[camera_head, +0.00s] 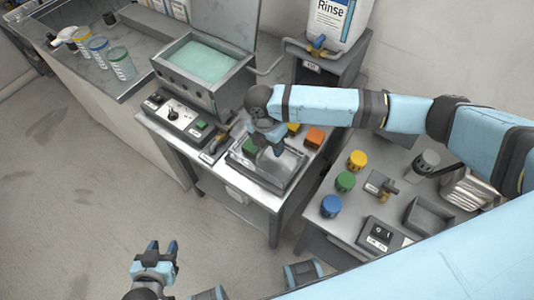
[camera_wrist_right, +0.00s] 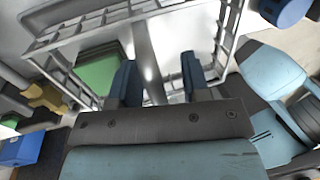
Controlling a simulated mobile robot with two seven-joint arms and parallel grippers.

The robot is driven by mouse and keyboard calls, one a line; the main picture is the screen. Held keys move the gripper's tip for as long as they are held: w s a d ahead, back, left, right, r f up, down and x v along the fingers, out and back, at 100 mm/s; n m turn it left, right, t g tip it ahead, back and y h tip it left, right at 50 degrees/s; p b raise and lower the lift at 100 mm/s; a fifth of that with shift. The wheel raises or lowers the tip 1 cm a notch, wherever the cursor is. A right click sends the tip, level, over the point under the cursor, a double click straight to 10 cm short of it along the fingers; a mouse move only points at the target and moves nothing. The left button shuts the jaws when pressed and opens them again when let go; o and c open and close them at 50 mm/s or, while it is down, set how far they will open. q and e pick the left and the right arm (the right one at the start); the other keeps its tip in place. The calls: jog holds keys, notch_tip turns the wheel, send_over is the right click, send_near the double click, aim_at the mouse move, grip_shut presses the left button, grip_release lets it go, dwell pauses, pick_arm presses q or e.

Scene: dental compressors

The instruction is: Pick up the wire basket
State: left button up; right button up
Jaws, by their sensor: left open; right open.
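The grey wire basket (camera_head: 290,178) sits on the small metal cart below my right arm. In the right wrist view its open lattice rim (camera_wrist_right: 95,22) surrounds a green object (camera_wrist_right: 97,70), and a grey bar (camera_wrist_right: 146,55) runs between my fingers. My right gripper (camera_head: 277,149) is over the basket, pointing down, with its fingers apart; they also show in the right wrist view (camera_wrist_right: 160,80). Whether they touch the bar cannot be told. My left gripper (camera_head: 163,247) is open and empty over the floor, well away from the basket.
An ultrasonic-looking bath (camera_head: 205,62) with teal liquid and a control box (camera_head: 176,113) stand left of the basket. An orange block (camera_head: 314,137) is behind it. The right table carries yellow (camera_head: 357,160), green (camera_head: 345,182) and blue (camera_head: 331,206) knobs. The floor at left is clear.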

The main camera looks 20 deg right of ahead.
grip_shut()
jog(key=shift+r, duration=0.1)
